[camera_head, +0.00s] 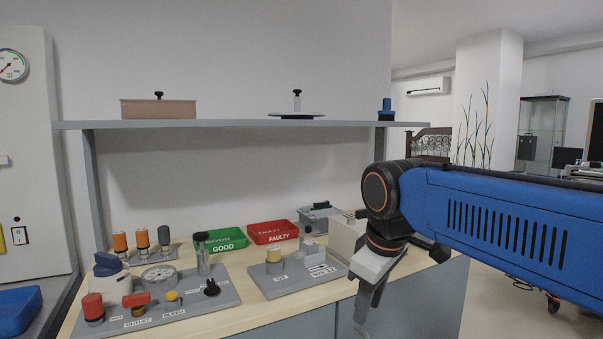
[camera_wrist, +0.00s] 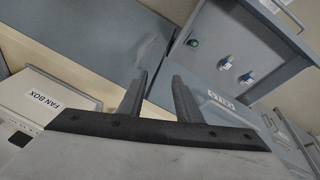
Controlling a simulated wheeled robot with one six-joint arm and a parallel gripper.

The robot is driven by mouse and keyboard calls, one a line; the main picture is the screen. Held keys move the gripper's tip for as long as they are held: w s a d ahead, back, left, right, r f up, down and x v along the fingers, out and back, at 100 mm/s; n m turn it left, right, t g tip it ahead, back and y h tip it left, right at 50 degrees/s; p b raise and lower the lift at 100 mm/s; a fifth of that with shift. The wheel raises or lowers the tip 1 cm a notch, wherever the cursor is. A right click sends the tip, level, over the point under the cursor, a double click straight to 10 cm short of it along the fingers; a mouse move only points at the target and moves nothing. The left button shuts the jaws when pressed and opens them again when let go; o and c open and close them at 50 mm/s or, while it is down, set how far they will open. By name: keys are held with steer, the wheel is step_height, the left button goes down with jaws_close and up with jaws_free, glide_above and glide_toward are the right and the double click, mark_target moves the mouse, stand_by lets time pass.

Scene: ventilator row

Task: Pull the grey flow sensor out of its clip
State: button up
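A light grey block-like part (camera_head: 309,246) stands on the right grey board (camera_head: 262,285) on the bench; it may be the flow sensor in its clip, but it is too small to tell the two apart. My gripper (camera_head: 366,305) hangs fingers down at the bench's front edge, to the right of that board and apart from it. In the wrist view my gripper (camera_wrist: 160,77) shows its two fingers apart with nothing between them. The sensor cannot be made out in the wrist view.
A tan-capped part (camera_head: 273,256) shares the right board. The left board (camera_head: 215,299) holds several knobs and a gauge. Behind are a green GOOD tray (camera_head: 222,240) and a red FAULTY tray (camera_head: 272,232). A shelf (camera_head: 240,124) spans above. A FAN BOX (camera_wrist: 30,100) shows in the wrist view.

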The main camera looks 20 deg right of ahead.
steer(key=w+a+r+n+g, duration=0.1)
steer(key=w+a+r+n, duration=0.2)
steer(key=w+r+n, duration=0.6)
steer(key=n+g+h, duration=0.2)
steer(key=n, duration=0.3)
glide_toward(311, 242)
steer(key=f, duration=0.2)
steer(key=d+f, duration=0.1)
steer(key=f, duration=0.5)
steer(key=shift+d, duration=0.2)
steer(key=shift+c, duration=0.7)
jaws_close()
steer(key=shift+r, duration=0.25)
steer(key=shift+r, duration=1.8)
